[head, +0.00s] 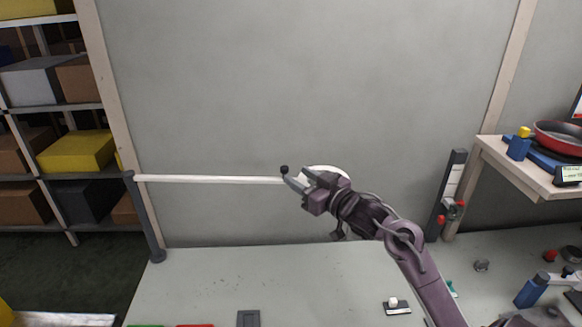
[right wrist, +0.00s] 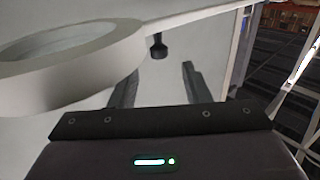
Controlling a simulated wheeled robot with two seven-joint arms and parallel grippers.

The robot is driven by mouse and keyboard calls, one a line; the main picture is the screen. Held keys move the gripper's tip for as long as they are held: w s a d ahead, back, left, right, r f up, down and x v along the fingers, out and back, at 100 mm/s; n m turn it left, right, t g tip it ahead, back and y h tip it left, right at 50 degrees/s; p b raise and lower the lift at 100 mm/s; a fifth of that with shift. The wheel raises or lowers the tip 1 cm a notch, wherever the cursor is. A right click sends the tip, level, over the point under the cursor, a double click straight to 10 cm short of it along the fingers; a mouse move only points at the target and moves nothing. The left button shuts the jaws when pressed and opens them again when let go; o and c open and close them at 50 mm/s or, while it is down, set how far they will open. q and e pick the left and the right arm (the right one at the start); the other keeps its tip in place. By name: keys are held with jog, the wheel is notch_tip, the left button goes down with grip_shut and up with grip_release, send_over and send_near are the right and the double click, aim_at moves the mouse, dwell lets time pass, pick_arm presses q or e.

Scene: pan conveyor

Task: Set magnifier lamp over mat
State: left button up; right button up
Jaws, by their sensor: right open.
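The magnifier lamp has a white horizontal arm (head: 210,179) on a grey post (head: 145,217) at the left end of the bench. Its white ring head (head: 328,168) is mostly hidden behind my right gripper (head: 295,179). In the right wrist view the ring (right wrist: 70,70) is large at the left. A black knob (right wrist: 158,46) hangs below the lamp arm, ahead of the gap between my open right fingers (right wrist: 156,82); it also shows in the head view (head: 284,169). The fingers appear apart from it. I cannot identify the mat for certain. My left gripper is out of view.
The grey bench (head: 230,275) is mostly clear. Green (head: 145,325), red (head: 195,325) and dark grey (head: 248,318) pieces lie at its near edge. A small block with a white knob (head: 396,306) sits near the right. Shelves (head: 60,111) stand left; a side table (head: 528,172) holds a red pan (head: 560,136).

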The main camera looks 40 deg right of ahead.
aim_at(287, 170)
jog(key=w, duration=0.2)
jog(key=w+p, duration=0.1)
jog(key=w, duration=0.1)
jog(key=shift+w+a+f, duration=0.1)
jog(key=shift+a, duration=0.1)
grip_shut()
